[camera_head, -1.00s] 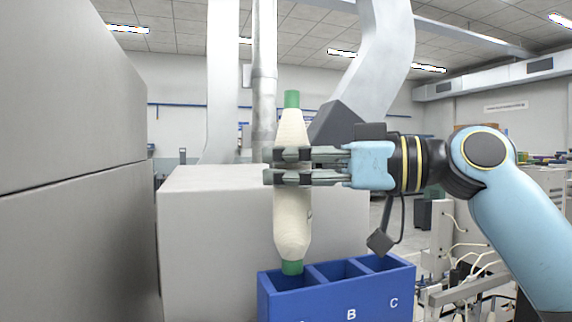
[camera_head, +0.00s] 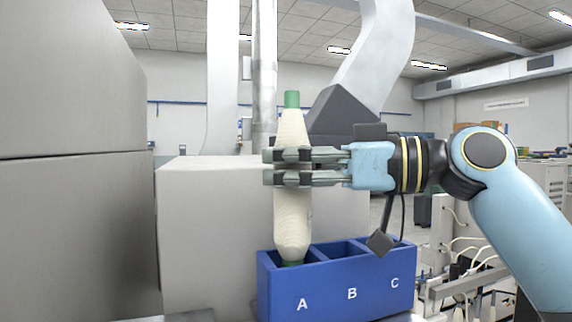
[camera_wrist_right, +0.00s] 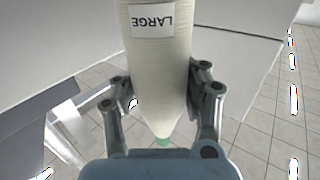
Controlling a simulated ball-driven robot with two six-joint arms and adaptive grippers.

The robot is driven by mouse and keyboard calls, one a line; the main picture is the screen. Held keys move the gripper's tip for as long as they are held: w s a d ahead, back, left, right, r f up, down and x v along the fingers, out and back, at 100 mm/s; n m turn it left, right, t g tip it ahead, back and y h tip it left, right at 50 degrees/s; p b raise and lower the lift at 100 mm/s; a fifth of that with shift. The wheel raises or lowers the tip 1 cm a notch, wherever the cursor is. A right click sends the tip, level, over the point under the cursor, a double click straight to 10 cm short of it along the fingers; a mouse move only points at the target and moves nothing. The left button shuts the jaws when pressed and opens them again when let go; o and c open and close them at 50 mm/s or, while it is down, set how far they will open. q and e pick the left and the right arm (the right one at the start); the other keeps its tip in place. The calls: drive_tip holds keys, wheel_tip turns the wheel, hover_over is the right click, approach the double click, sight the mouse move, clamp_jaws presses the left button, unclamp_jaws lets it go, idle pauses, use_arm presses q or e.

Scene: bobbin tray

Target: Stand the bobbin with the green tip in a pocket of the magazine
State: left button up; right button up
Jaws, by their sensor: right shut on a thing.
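My right gripper (camera_head: 290,167) is shut around the middle of the cream bobbin (camera_head: 292,222). The bobbin is upright, with a green tip (camera_head: 292,99) on top and green at its lower end. In the right wrist view the bobbin (camera_wrist_right: 160,75) sits between the fingers and bears a label reading LARGE. The blue magazine (camera_head: 340,290) has pockets marked A, B and C. The bobbin's lower end is at the mouth of pocket A, its bottom hidden behind the front wall. Whether it touches the pocket floor cannot be seen. Pockets B and C look empty. My left gripper is out of view.
A large grey block (camera_head: 215,240) stands behind the magazine. Tall grey cabinets (camera_head: 70,230) fill the left side. A rack with cables (camera_head: 465,265) is at the lower right.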

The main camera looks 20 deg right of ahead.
sight(295, 226)
drive_tip(key=shift+f+b, duration=3.3)
drive_tip(key=shift+f, duration=0.55)
drive_tip(key=o, duration=1.5)
drive_tip(key=shift+s+d, duration=0.3)
drive_tip(key=shift+d, duration=0.2)
drive_tip(key=shift+v, duration=3.15)
